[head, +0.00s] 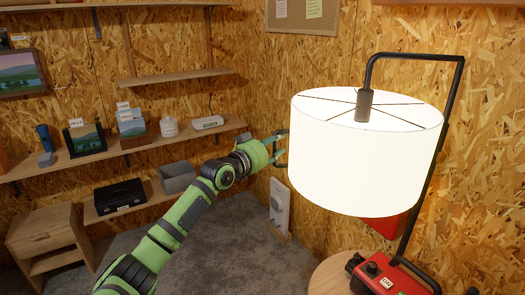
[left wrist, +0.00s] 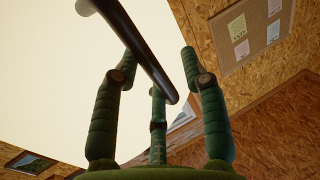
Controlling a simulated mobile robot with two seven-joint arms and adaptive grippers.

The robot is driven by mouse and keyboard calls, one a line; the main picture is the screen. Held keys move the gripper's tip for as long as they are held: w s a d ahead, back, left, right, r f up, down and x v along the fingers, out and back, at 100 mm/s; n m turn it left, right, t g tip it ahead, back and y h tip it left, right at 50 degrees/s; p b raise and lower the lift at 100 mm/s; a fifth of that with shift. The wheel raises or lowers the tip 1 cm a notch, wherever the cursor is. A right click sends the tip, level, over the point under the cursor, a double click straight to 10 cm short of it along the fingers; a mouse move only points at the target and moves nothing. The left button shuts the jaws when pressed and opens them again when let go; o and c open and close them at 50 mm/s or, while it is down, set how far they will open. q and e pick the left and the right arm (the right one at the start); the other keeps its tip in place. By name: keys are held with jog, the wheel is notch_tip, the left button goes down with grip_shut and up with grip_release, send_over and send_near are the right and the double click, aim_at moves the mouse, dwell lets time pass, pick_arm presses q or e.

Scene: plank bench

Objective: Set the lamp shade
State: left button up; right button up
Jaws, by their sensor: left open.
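The lamp (head: 457,110) has a black bent frame and a red base (head: 385,278) with an ON label. Its large white drum shade (head: 355,165) is lit and hangs below the frame's top arm. My left gripper (head: 282,150) is at the shade's left side. In the left wrist view, its green fingers (left wrist: 160,85) are spread and open, with the bright shade (left wrist: 60,90) filling the upper left. A dark bar (left wrist: 135,50) crosses between or just beyond the fingers; I cannot tell whether they touch it. My right gripper is in neither view.
The lamp stands on a round wooden table (head: 328,275). Wall shelves (head: 120,150) with pictures and boxes are behind my left arm. A small cabinet (head: 45,232) stands at left. A white panel (head: 280,207) leans by the wall. Grey floor at the lower middle is clear.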

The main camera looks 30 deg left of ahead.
pick_arm(q)
jog(key=s+a, duration=0.2)
jog(key=s, duration=0.9)
jog(key=shift+s, duration=0.25)
jog(key=shift+d, duration=0.1)
